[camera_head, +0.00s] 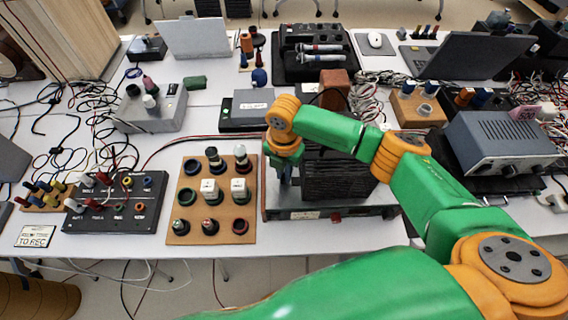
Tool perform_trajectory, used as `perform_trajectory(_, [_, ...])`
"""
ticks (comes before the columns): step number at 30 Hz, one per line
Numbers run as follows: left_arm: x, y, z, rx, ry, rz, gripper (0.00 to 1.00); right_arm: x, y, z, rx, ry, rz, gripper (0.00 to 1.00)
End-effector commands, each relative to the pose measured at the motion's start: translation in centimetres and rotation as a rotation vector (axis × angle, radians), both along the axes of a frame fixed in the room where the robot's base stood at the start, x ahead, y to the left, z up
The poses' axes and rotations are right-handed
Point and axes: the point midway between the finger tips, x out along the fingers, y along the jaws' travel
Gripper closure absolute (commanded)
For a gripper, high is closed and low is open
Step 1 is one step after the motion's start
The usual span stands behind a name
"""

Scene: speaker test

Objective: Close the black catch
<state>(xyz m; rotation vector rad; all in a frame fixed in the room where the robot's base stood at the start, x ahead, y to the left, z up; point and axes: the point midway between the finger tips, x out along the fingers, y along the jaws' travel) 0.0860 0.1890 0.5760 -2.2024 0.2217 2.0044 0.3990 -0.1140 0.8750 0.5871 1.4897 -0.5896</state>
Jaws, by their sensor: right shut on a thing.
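My right gripper (286,175) points down at the left end of a black finned block (338,176), which stands on a low grey metal case (305,214). The gripper is shut on a small part there, which looks to be the black catch. The fingers and my orange wrist hide most of that part, so I cannot tell its position. My right forearm covers the upper part of the block. My left gripper is not in view.
A wooden board (215,178) with several knobs and jacks lies close left of the case. A black panel (113,205) with sockets lies farther left. A grey power unit (500,140) stands at the right. Cables and boxes crowd the back of the white table.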

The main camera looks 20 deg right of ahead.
Motion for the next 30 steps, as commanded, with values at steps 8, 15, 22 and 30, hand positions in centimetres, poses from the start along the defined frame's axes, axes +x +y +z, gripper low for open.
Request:
perform_trajectory(8, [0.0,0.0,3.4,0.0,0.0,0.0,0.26,0.0,0.0,0.6,-0.001,-0.001,-0.263,1.0])
perform_trajectory(15, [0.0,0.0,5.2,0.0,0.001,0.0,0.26,0.1,0.0,0.5,-0.001,-0.001,-0.491,1.0])
perform_trajectory(22, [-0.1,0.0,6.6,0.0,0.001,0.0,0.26,0.0,-0.1,0.4,-0.001,-0.002,-0.705,1.0])
perform_trajectory(30, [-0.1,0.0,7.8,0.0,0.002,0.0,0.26,0.1,-0.1,0.3,-0.001,-0.003,-0.916,1.0])
